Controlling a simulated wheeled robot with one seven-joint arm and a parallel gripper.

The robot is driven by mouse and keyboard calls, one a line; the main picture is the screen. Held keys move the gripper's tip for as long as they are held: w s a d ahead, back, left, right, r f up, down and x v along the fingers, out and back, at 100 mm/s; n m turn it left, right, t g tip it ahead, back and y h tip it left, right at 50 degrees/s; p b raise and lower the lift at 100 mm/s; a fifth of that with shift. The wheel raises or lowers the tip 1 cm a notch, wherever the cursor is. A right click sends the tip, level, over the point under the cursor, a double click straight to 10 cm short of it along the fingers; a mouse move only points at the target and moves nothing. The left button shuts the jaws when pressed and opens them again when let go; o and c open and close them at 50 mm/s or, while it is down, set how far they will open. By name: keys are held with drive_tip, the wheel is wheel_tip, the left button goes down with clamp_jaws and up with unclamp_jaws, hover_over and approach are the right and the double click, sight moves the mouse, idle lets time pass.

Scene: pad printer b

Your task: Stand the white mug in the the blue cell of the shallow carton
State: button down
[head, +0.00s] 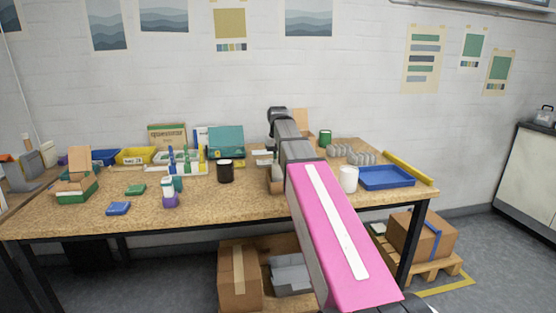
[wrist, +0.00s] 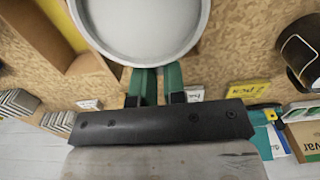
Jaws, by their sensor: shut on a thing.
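In the wrist view, a round white mug (wrist: 140,38) fills the top middle, seen from above. The green fingers of my gripper (wrist: 156,84) are close together at its near side and shut on it. Their exact contact is hidden under the rim. A shallow carton (wrist: 88,68) with a yellow patch inside lies at the upper left in the wrist view, beside the mug. I cannot make out its blue cell. In the head view my arm hides my gripper and most of the area around it. A white cup-like thing (head: 348,178) shows right of my arm there.
A black mug (head: 225,171) stands left of my arm and shows at the right in the wrist view (wrist: 296,52). A blue tray (head: 388,178) lies at the table's right end. Grey racks (head: 350,155) stand behind. The front left table is partly clear.

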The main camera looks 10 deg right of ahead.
drive_tip(key=shift+f, duration=0.85)
idle(1.1)
drive_tip(key=c, duration=1.4)
unclamp_jaws()
drive_tip(key=shift+r, duration=0.1)
drive_tip(key=shift+r, duration=1.4)
drive_tip(key=o, duration=0.5)
